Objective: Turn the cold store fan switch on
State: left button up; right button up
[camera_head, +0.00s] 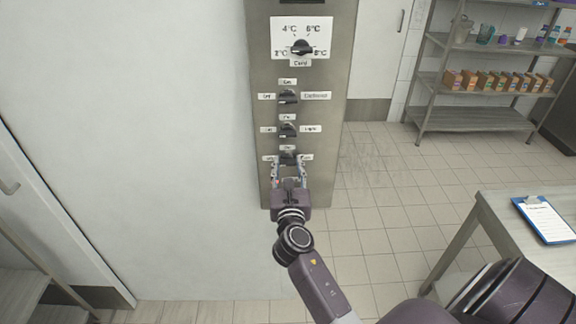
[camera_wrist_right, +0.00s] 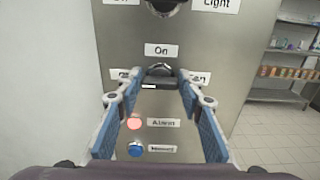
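The fan switch (camera_head: 289,157) is the lowest black rotary knob on the steel control panel (camera_head: 340,60). The right wrist view shows it closer (camera_wrist_right: 160,84), with its bar lying level and a white mark at its left end, toward the partly hidden left label. An "On" label (camera_wrist_right: 161,50) is above it and a "Fan" label is at its right, partly covered. My right gripper (camera_head: 289,168) reaches up to the panel, its blue-padded fingers (camera_wrist_right: 161,76) spread either side of the knob. Whether the tips touch it I cannot tell. My left gripper is not in view.
Light (camera_head: 288,130) and upper (camera_head: 289,97) switches and a temperature dial (camera_head: 302,47) sit above. Below the fan switch are a red alarm lamp (camera_wrist_right: 134,124) and a blue button (camera_wrist_right: 135,150). A table (camera_head: 490,212) with a clipboard (camera_head: 545,218) stands at right.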

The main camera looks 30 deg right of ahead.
jog(key=c, duration=0.4)
jog(key=shift+m, duration=0.3)
jog(key=m+b, duration=0.1)
jog(key=m, duration=0.2)
jog(key=shift+f+m, duration=0.1)
jog(key=shift+m, duration=0.2)
jog(key=m+b, duration=0.2)
jog(key=m, duration=0.2)
jog(key=shift+s+d+m, duration=0.1)
jog(key=shift+d+m, duration=0.05)
jog(key=shift+m, duration=0.25)
jog(key=m+b, duration=0.1)
jog(key=m, duration=0.3)
jog(key=shift+f, duration=0.15)
jog(key=shift+m+b, duration=0.95)
jog(key=shift+m, duration=1.45)
jog(key=o, duration=1.2)
jog(key=shift+c, duration=0.2)
